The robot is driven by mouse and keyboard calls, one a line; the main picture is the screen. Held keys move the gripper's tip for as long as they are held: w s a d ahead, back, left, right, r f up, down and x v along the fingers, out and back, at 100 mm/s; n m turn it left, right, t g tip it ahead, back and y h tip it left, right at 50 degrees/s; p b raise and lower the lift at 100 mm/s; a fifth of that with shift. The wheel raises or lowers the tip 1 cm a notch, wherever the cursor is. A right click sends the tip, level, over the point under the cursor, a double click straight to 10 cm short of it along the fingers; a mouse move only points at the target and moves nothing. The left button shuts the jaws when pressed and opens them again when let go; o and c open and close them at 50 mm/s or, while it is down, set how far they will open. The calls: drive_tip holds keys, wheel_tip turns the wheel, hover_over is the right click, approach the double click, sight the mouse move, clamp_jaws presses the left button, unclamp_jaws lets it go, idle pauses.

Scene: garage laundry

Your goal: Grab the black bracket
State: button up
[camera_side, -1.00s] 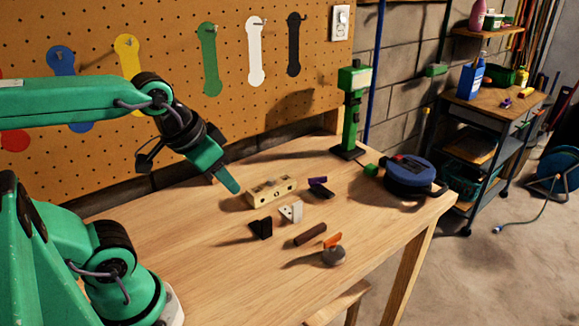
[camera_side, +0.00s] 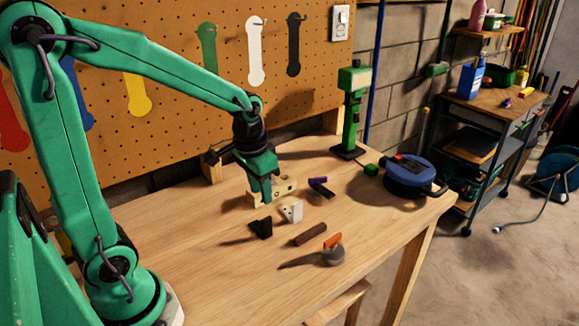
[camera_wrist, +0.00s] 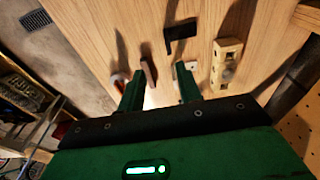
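The black bracket (camera_side: 261,228) stands on the wooden workbench, left of and in front of a white bracket (camera_side: 291,211). In the wrist view the black bracket (camera_wrist: 181,32) lies ahead of my gripper, beyond the fingertips. My gripper (camera_side: 263,190) points down above the bench, behind the black bracket in the side view, and overlaps the wooden block there. In the wrist view my gripper (camera_wrist: 160,88) has its two green fingers apart with nothing held between them. The white bracket is partly hidden by the right finger there.
Near the bracket are a drilled wooden block (camera_side: 286,187), a brown bar (camera_side: 310,234), a purple and dark piece (camera_side: 320,188) and a grey round thing with an orange part (camera_side: 333,254). A blue round case (camera_side: 409,177) sits at the right. The bench's front left is clear.

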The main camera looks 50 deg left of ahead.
drive_tip(key=g, duration=0.1)
hover_over(267, 218)
wheel_tip(267, 218, down, 6)
drive_tip(key=shift+a, duration=0.1)
drive_tip(key=shift+f, duration=1.3)
drive_tip(key=shift+f, duration=0.1)
drive_tip(key=shift+f, duration=2.5)
clamp_jaws()
